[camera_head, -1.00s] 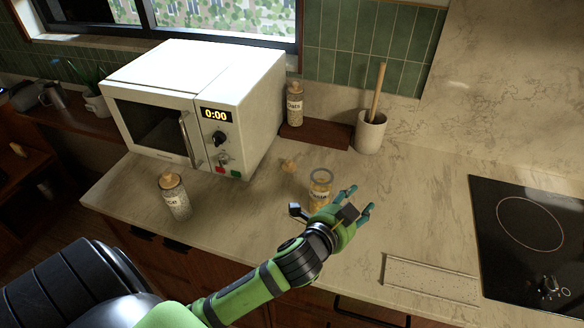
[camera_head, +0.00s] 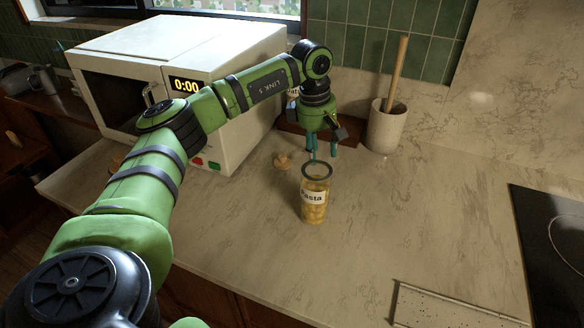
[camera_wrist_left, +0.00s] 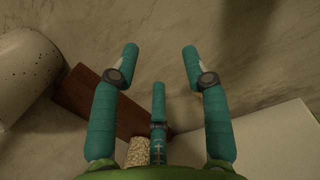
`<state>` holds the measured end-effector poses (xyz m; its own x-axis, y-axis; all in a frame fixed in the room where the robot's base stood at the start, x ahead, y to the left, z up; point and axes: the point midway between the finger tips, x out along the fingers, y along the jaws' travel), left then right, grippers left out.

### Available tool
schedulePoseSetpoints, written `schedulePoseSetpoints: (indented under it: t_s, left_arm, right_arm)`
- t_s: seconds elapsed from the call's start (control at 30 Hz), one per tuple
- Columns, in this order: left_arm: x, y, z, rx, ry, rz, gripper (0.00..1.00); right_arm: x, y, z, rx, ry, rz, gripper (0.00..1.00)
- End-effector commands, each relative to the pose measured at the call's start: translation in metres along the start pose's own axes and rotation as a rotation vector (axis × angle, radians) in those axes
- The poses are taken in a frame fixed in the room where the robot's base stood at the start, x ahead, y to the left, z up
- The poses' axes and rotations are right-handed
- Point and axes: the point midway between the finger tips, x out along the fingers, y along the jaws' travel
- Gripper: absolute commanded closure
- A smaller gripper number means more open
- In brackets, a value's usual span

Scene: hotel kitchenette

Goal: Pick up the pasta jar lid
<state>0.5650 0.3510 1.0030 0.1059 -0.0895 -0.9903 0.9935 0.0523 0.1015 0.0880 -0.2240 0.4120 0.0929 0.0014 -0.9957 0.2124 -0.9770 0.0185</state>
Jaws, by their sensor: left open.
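The clear pasta jar (camera_head: 314,205) stands upright and uncovered, with yellowish contents and a "Pasta" label. My left gripper (camera_head: 322,149) points down behind the jar, to the right of the lid and apart from it. In the left wrist view its three teal fingers (camera_wrist_left: 160,62) are spread and empty; the lid does not show there. My right gripper is not in view.
A white microwave (camera_head: 240,130) stands left of the lid, partly behind my left arm. A utensil crock (camera_head: 386,130) stands right of my gripper. A brown board (camera_wrist_left: 80,90) and a grain-filled jar (camera_wrist_left: 138,154) are near the fingers.

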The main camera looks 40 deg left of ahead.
Motion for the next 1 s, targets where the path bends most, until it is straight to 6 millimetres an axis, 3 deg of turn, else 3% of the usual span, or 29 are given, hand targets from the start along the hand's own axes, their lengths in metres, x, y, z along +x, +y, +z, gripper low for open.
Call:
schedulePoseSetpoints:
  t_s: [0.03,0.1,0.23,0.47,0.7,1.0]
  left_arm:
    - [-0.007,-0.005,-0.029,-0.018,0.074,-0.022,0.54]
    - [-0.019,-0.014,-0.057,-0.037,0.15,-0.061,0.54]
    - [-0.028,-0.025,-0.081,-0.056,0.214,-0.102,0.54]
    - [-0.009,-0.03,-0.089,-0.058,0.222,-0.111,0.54]
    - [0.026,-0.035,-0.097,-0.058,0.22,-0.109,0.54]
    - [0.035,-0.035,-0.099,-0.057,0.219,-0.106,0.54]
  right_arm:
    - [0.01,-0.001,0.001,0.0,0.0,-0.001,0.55]
    - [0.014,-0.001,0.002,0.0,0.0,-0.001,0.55]
    - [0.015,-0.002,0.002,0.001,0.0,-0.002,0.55]
    - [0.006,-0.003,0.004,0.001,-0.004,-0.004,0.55]
    - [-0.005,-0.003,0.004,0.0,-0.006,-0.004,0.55]
    - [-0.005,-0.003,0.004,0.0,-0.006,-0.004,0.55]
